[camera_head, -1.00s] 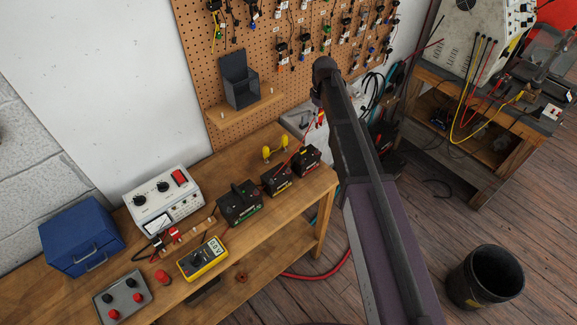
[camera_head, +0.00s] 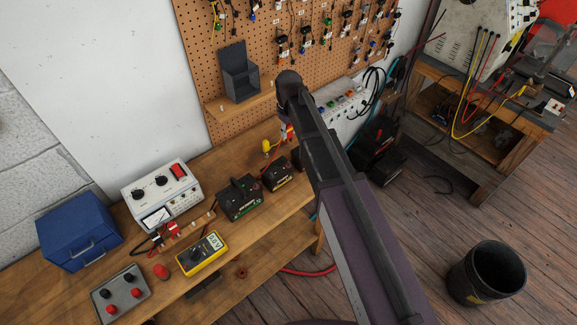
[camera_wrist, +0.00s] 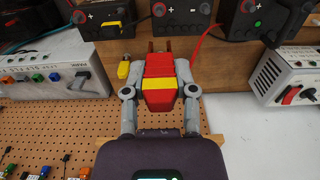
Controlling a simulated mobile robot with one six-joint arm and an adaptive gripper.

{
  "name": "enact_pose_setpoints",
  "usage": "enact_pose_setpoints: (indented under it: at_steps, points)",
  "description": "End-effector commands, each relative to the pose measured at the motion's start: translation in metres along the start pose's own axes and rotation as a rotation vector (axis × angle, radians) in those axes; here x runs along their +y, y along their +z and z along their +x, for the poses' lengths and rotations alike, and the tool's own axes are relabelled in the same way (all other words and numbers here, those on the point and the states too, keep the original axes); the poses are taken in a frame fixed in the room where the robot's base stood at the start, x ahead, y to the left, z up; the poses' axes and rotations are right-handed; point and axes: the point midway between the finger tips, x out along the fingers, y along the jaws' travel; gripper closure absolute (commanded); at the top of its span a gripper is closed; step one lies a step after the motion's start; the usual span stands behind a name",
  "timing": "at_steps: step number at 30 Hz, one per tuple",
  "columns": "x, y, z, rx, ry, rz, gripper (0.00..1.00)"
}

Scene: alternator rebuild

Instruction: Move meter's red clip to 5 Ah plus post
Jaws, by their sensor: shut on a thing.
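My gripper (camera_wrist: 157,66) is shut on a red clip (camera_wrist: 158,88) with a yellow band, seen in the wrist view. A red lead (camera_wrist: 206,34) runs up and right near it. Beyond the clip stand black batteries: one at left (camera_wrist: 92,18), one in the middle (camera_wrist: 183,22) and one at right (camera_wrist: 252,22), each with plus markings or posts on top. The clip appears apart from the posts. In the head view my arm covers most of the far battery, while the middle battery (camera_head: 276,174) and near battery (camera_head: 239,198) show. The yellow meter (camera_head: 203,254) lies on the bench. Capacity labels are unreadable.
A yellow piece (camera_wrist: 124,70) is close to my left finger in the wrist view. A pegboard (camera_head: 205,60) with a small shelf (camera_head: 228,104) rises behind the bench. A white bench instrument (camera_head: 162,195) and a blue box (camera_head: 80,233) stand at left.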

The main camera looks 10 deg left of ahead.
Motion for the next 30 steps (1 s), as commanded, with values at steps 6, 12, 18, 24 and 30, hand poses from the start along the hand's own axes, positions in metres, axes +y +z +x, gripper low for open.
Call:
enact_pose_setpoints:
  at_steps: [6, 12, 18, 24, 30]
  points:
    - [0.001, 0.000, 0.023, 0.000, 0.000, 0.000, 0.87]
    - [0.001, 0.000, 0.040, 0.000, 0.000, 0.000, 0.87]
    - [0.001, 0.000, 0.056, 0.000, 0.000, -0.001, 0.87]
    - [0.001, 0.000, 0.073, 0.000, 0.000, -0.001, 0.87]
    - [0.001, 0.000, 0.087, 0.000, 0.000, -0.001, 0.87]
